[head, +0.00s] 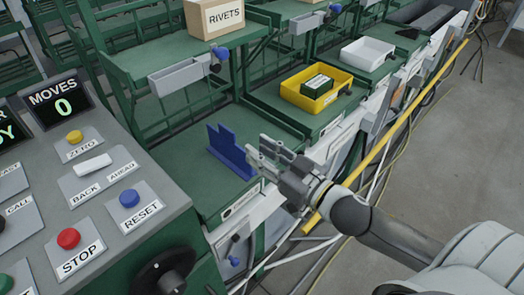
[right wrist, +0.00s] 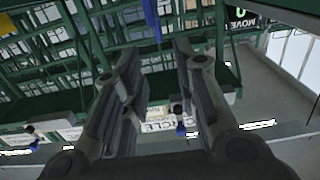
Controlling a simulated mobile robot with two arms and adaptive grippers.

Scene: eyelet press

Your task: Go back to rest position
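My right gripper (head: 262,150) reaches in from the lower right in the head view, over the front of the green bench shelf. Its fingers are apart with nothing between them. The right wrist view also shows the two fingers (right wrist: 152,75) spread and empty. A blue upright holder (head: 229,150) stands on the shelf just left of the fingertips, apart from them as far as I can tell. A blue strip (right wrist: 152,20) shows beyond the fingers in the wrist view. My left gripper is in neither view.
A control panel with a red STOP button (head: 68,238) and a blue RESET button (head: 129,198) stands at left. A yellow tray (head: 290,92) holds a dark green box. A white tray (head: 367,54) and a RIVETS carton (head: 212,18) are farther back. Open floor (head: 450,160) lies right.

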